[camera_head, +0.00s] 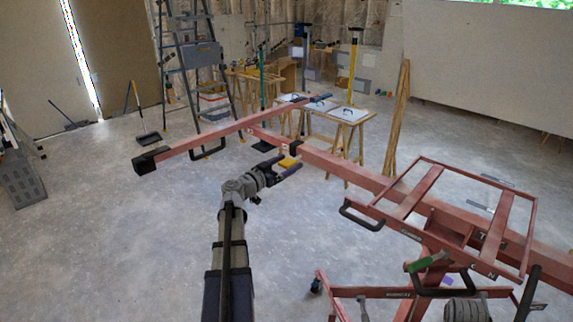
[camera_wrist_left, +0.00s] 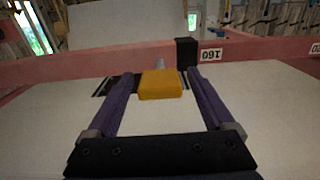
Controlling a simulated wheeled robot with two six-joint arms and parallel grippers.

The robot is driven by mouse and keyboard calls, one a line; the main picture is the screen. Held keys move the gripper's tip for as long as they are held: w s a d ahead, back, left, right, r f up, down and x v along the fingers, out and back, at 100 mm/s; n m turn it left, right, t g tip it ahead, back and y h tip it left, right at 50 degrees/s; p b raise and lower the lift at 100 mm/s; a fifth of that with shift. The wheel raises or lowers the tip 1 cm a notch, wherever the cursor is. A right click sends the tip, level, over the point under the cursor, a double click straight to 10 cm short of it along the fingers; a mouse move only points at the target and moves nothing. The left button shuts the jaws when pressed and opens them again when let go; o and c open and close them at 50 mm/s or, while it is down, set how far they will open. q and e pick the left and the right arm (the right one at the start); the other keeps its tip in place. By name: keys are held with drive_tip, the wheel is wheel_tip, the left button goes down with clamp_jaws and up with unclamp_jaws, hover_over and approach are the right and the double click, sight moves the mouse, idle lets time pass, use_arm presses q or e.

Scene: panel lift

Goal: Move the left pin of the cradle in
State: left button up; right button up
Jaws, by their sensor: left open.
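The yellow pin (camera_head: 288,162) sits on the red beam of the cradle (camera_head: 330,163), just left of the middle in the head view. My left gripper (camera_head: 286,166) is at the pin, with its jaws open. In the left wrist view the yellow pin (camera_wrist_left: 160,84) lies between the two purple fingers (camera_wrist_left: 160,92), with a narrow gap showing on each side. A grey rod shows behind the pin, at the red beam (camera_wrist_left: 90,68). A black block (camera_wrist_left: 187,54) and a label reading 160 are just right of it. My right gripper is not in view.
The red lift frame (camera_head: 428,180) with its crossbars fills the right side, with a black handle (camera_head: 361,215) and a green grip (camera_head: 427,262). A long red arm (camera_head: 215,141) with a black end reaches left. A ladder and trestles (camera_head: 345,114) stand behind.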

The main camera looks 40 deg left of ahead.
use_arm(q)
clamp_jaws()
idle(0.6)
